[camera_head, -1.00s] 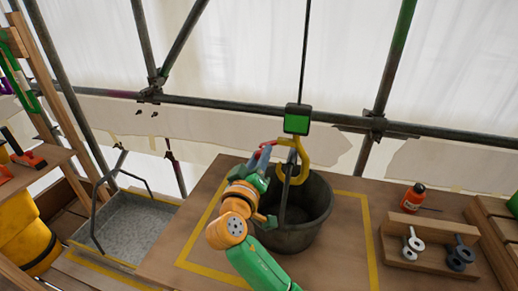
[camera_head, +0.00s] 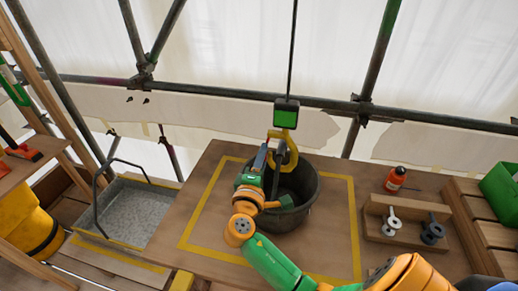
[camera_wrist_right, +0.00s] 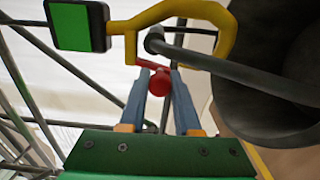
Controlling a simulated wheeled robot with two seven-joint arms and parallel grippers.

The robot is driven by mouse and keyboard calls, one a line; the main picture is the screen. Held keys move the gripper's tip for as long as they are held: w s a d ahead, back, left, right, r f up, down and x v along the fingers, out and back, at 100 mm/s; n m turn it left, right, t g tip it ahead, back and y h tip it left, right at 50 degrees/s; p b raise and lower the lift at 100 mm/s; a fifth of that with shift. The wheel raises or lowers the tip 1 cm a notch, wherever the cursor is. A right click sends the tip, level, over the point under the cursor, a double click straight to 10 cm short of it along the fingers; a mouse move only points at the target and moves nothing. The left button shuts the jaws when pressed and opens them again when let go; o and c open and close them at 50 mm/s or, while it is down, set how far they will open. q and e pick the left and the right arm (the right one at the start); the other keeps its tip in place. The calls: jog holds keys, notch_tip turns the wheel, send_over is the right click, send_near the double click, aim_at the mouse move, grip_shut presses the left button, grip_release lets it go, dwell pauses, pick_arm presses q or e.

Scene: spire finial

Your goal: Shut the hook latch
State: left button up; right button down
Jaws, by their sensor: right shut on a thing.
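The yellow hook (camera_head: 291,156) hangs below a black box with a green face (camera_head: 286,114) on a dark cable. In the wrist view the hook (camera_wrist_right: 222,35) curves around the bucket's grey handle bar (camera_wrist_right: 240,75). The red latch (camera_wrist_right: 148,64), with a round red knob, lies by the hook's opening. I cannot tell whether it meets the hook at both ends. My right gripper (camera_head: 265,152) is at the hook's left side. In the wrist view its blue-grey fingers (camera_wrist_right: 162,84) are shut on the red knob. My left gripper is out of view.
The dark bucket (camera_head: 307,205) stands on the wooden deck inside a yellow outline. A grey metal tray (camera_head: 140,212) is at the left. Scaffold poles cross behind.

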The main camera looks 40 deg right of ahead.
jog(key=shift+s+d+r+n+p, duration=0.1)
jog(key=shift+s+d+n+p, duration=0.05)
jog(key=shift+n+p, duration=0.35)
jog(key=shift+s+d+n+p, duration=0.15)
jog(key=shift+n+p, duration=0.1)
jog(key=shift+n, duration=0.35)
jog(key=c, duration=0.6)
grip_release()
jog(key=shift+d, duration=0.15)
jog(key=shift+s+a+f, duration=0.25)
jog(key=shift+a+f, duration=0.05)
jog(key=shift+a, duration=0.05)
jog(key=b+v, duration=0.2)
jog(key=v, duration=0.4)
jog(key=shift+s+a+r, duration=0.15)
jog(key=shift+r, duration=0.05)
